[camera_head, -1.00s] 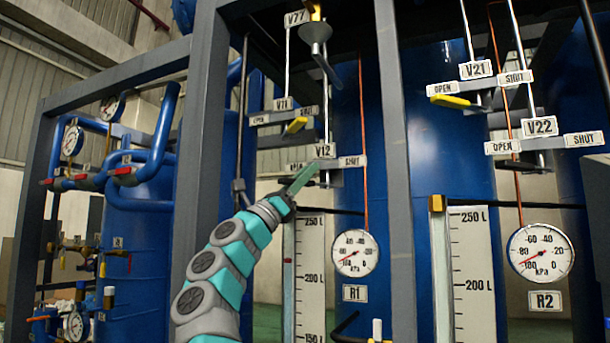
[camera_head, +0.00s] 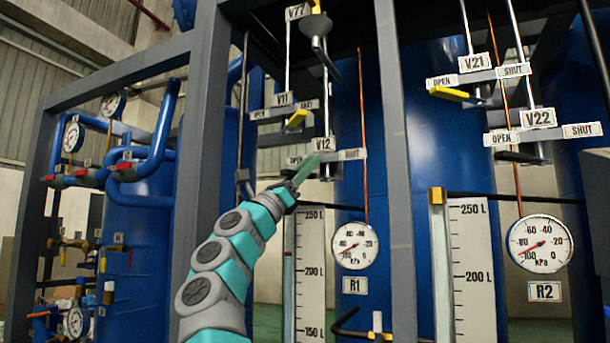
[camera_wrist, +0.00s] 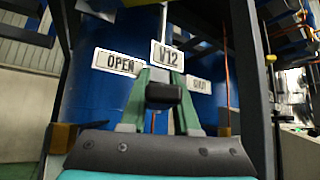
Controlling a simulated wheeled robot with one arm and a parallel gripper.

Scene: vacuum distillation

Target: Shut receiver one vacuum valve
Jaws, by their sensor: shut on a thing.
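The V12 valve has a white V12 label (camera_head: 324,144), which also shows in the wrist view (camera_wrist: 167,54). An OPEN plate (camera_wrist: 120,62) is to its left and a SHUT plate (camera_head: 350,154) to its right. My gripper (camera_head: 309,168) is at this valve, below the OPEN side in the head view. In the wrist view its green fingers (camera_wrist: 168,100) are shut on the black valve handle (camera_wrist: 163,94), one on each side. The handle's end points toward the wrist camera, below the V12 label. In the head view my gripper hides most of the handle.
The V11 valve with a yellow handle (camera_head: 295,119) is just above. A grey frame post (camera_head: 398,200) stands to the right. The R1 gauge (camera_head: 353,245) and a level scale (camera_head: 311,270) are below. V21 (camera_head: 473,62) and V22 (camera_head: 538,118) are farther right.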

